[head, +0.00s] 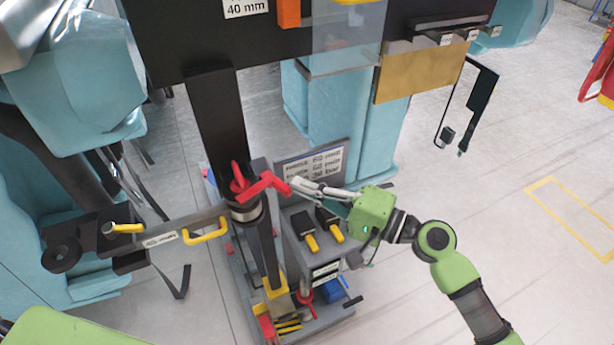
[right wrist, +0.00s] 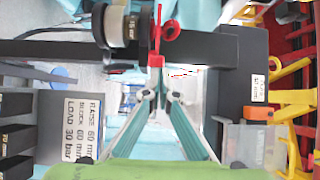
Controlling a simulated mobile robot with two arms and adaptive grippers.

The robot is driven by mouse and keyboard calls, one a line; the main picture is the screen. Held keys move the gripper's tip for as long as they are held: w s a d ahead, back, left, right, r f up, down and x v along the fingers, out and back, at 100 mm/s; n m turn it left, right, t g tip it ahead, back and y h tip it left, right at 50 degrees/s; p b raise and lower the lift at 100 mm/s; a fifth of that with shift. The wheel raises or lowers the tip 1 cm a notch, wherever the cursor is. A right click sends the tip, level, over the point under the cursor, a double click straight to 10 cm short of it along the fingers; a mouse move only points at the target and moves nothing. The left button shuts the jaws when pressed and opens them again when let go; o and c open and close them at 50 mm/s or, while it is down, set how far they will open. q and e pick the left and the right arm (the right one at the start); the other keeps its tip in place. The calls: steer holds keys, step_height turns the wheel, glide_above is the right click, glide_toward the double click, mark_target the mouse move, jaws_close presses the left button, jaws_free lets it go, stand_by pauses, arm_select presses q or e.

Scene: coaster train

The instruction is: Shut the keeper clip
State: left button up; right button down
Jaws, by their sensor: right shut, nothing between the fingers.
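A red clip (head: 240,184), which looks like the keeper clip, sits around a dark post above a pale metal collar. A thicker red bar (head: 265,184) reaches right from it. In the right wrist view a red ring (right wrist: 171,30) and a red block (right wrist: 156,61) show just beyond my fingertips. I cannot tell if the clip is fully closed. My right gripper (head: 294,183) is shut and empty, its tips at the right end of the red bar. I cannot tell whether they touch. It also shows in the right wrist view (right wrist: 160,97). My left gripper is out of view.
A grey box with yellow-tipped levers (head: 312,243) stands below my right gripper. A label plate (head: 312,165) is behind it. A grey bar with a yellow handle (head: 206,231) extends left of the post. A dark beam (head: 300,38) crosses above.

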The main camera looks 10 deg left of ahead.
steer(key=shift+s+a+f+m+t, duration=0.2)
steer(key=shift+s+a+m+t, duration=0.1)
steer(key=shift+s+t, duration=0.1)
steer(key=shift+s, duration=0.2)
steer(key=shift+s+a, duration=0.2)
steer(key=shift+s, duration=0.35)
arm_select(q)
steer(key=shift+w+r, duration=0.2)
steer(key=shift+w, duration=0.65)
arm_select(e)
steer(key=shift+a+f, duration=0.1)
steer(key=shift+s, duration=0.15)
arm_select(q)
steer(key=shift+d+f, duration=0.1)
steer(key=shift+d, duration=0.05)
